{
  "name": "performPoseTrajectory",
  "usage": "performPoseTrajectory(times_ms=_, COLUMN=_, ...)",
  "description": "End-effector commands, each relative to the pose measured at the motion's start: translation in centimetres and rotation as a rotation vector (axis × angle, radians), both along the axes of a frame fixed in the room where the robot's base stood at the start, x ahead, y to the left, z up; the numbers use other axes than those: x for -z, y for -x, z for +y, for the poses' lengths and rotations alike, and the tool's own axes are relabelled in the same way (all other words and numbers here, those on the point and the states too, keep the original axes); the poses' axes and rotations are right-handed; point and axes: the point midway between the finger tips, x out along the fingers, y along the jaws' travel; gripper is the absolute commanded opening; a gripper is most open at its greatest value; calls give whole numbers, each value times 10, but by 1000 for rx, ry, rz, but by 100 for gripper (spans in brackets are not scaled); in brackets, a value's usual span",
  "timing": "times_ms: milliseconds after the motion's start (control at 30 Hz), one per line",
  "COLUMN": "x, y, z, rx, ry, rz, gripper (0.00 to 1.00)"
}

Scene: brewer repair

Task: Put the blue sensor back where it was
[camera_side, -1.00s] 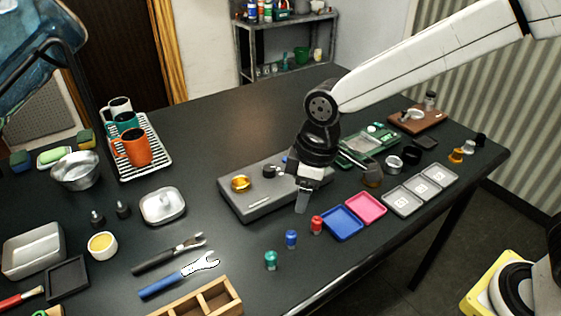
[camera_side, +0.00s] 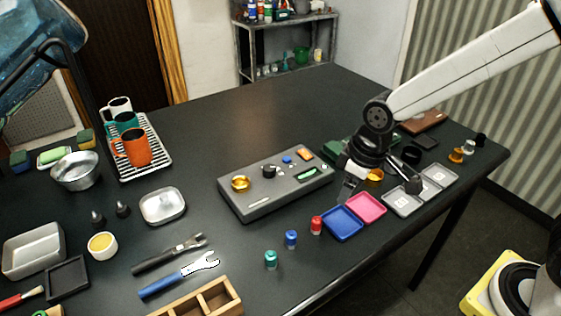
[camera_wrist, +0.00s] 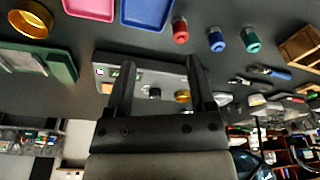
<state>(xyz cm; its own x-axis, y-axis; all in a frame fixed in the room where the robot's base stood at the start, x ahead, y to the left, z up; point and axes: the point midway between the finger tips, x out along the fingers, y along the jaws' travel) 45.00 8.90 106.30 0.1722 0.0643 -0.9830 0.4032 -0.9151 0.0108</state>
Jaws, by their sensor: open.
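The blue sensor (camera_side: 291,238) stands upright on the dark table, between a red one (camera_side: 316,225) and a green one (camera_side: 271,259). It also shows in the wrist view (camera_wrist: 216,40), near the top right. My gripper (camera_side: 349,190) is open and empty, right of the grey brewer panel (camera_side: 262,207) and just behind the blue tray (camera_side: 342,224). In the wrist view its two fingers (camera_wrist: 160,75) are spread apart with the grey panel beyond them. The panel carries a brass ring, a black knob, a small blue button, and an orange part.
A pink tray (camera_side: 366,207) adjoins the blue tray. Grey numbered trays (camera_side: 402,203) lie to the right. A green device (camera_side: 335,147) is partly hidden behind my gripper. Pliers, a blue wrench (camera_side: 180,277) and a wooden box (camera_side: 203,302) lie at front left. The back middle of the table is clear.

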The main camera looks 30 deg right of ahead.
Motion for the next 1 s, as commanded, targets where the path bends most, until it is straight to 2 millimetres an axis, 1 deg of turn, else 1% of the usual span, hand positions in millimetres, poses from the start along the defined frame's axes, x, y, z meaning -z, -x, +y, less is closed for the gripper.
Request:
performPoseTrajectory(times_ms=33, x=5, y=9, z=-20, rx=76, ry=-1, rz=-6, gripper=70)
performPoseTrajectory(times_ms=100, x=12, y=21, z=-42, rx=170, ry=-6, rz=-15, gripper=70)
performPoseTrajectory(times_ms=200, x=20, y=37, z=-66, rx=286, ry=-12, rz=-29, gripper=70)
performPoseTrajectory(times_ms=333, x=27, y=52, z=-84, rx=382, ry=-18, rz=-40, gripper=70)
performPoseTrajectory(times_ms=500, x=30, y=59, z=-90, rx=419, ry=-21, rz=-45, gripper=70)
performPoseTrajectory(times_ms=1000, x=29, y=58, z=-89, rx=415, ry=-21, rz=-44, gripper=70)
